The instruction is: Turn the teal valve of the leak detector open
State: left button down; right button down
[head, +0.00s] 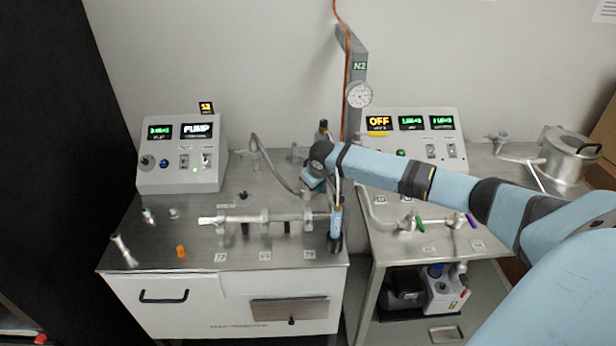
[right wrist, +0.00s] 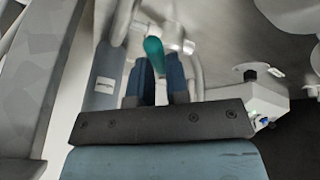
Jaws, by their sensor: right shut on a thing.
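The teal valve handle (right wrist: 154,52) shows in the right wrist view, between the tips of my right gripper's blue fingers (right wrist: 158,66). The gripper is shut on it. Behind the handle are pale metal pipes, blurred and partly out of frame. In the head view my right arm reaches in from the right, and its wrist is above the back right part of the left bench. The hand hides the handle there, so its turn angle cannot be read. My left gripper is not in view.
A console (head: 181,155) stands on the left bench and another (head: 412,135) on the right bench. A horizontal metal pipe (head: 270,216) crosses the left bench. A gauge (head: 359,95) hangs by a grey N2 post. Loose fittings, including an orange one (head: 181,252), lie front left.

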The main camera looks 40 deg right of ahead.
jog(key=shift+d+n+y+p, duration=0.3)
jog(key=shift+d+n+p, duration=0.1)
jog(key=shift+n, duration=0.3)
jog(key=c, duration=1.1)
grip_release()
jog(key=shift+r, duration=0.1)
jog(key=b+v, duration=0.1)
jog(key=v, duration=1.2)
jog(key=shift+s+r, duration=0.2)
jog(key=shift+s, duration=0.05)
